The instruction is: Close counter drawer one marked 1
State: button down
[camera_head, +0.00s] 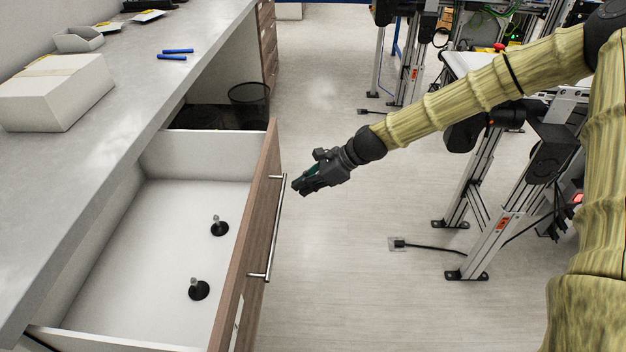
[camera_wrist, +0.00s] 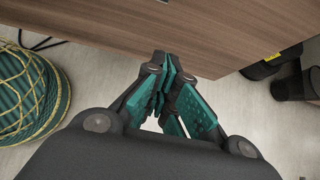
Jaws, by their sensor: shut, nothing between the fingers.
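The counter drawer (camera_head: 158,220) is pulled out from under the grey counter, with a wood front (camera_head: 258,210) and a bar handle (camera_head: 279,228). Its number mark cannot be read. Two small black-based pieces (camera_head: 219,226) stand inside it. My gripper (camera_head: 298,188) is shut and empty in front of the drawer front, by the far end of the handle. In the wrist view my shut fingers (camera_wrist: 165,78) point at the wood front (camera_wrist: 170,35); I cannot tell whether they touch it.
The counter top (camera_head: 120,130) carries a white box (camera_head: 52,92), a small tray (camera_head: 79,40) and blue pens (camera_head: 175,53). A dark wire bin (camera_head: 249,100) stands beyond the drawer. Conveyor frames (camera_head: 490,225) stand at the right, with open floor (camera_head: 345,250) between.

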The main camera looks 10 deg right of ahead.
jog(key=shift+w+a+f, duration=0.1)
jog(key=shift+w+a, duration=0.1)
jog(key=shift+a, duration=0.55)
jog(key=shift+w+a+f, duration=0.15)
jog(key=shift+w+a, duration=0.05)
jog(key=shift+a, duration=0.6)
jog(key=shift+w+a+f, duration=0.1)
jog(key=shift+w+a, duration=0.1)
jog(key=shift+a, duration=0.55)
